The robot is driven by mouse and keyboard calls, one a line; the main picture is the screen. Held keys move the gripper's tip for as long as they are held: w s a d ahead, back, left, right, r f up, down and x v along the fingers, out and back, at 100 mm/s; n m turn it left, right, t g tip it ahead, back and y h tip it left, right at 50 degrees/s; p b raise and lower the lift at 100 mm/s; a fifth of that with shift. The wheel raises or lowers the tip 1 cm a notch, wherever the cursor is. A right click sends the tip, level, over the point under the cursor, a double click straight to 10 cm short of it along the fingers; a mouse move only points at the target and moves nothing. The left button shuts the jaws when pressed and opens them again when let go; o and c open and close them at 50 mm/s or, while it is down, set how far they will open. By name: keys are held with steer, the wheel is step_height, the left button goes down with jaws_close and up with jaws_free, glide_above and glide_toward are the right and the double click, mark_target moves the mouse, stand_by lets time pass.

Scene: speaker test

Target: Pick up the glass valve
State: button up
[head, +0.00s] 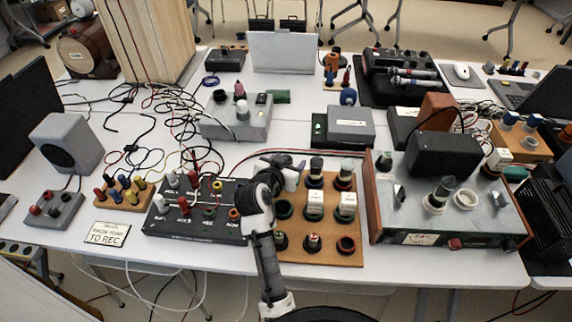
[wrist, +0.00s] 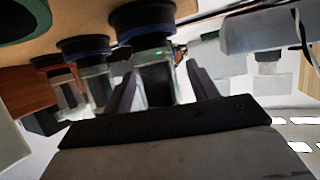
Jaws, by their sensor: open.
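Several glass valves with dark bases stand in sockets on a wooden board (head: 328,250) in the middle of the table. In the wrist view, which looks tilted over, my gripper (wrist: 163,88) is open, with one finger on each side of a glass valve (wrist: 155,82) with a black base. I cannot tell whether the fingers touch it. Another valve (wrist: 97,82) is close beside the left finger. My arm hides part of the board's left side.
A black panel with coloured plugs (head: 195,223) lies left of the board. A wood-sided amplifier (head: 395,222), with a glass valve (head: 440,192) on top, stands close on the right. A grey box (head: 350,127) is behind the board. Loose cables cover the table's left part.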

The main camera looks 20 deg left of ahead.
steer(key=shift+w+f, duration=0.1)
steer(key=c, duration=1)
steer(key=shift+c, duration=0.4)
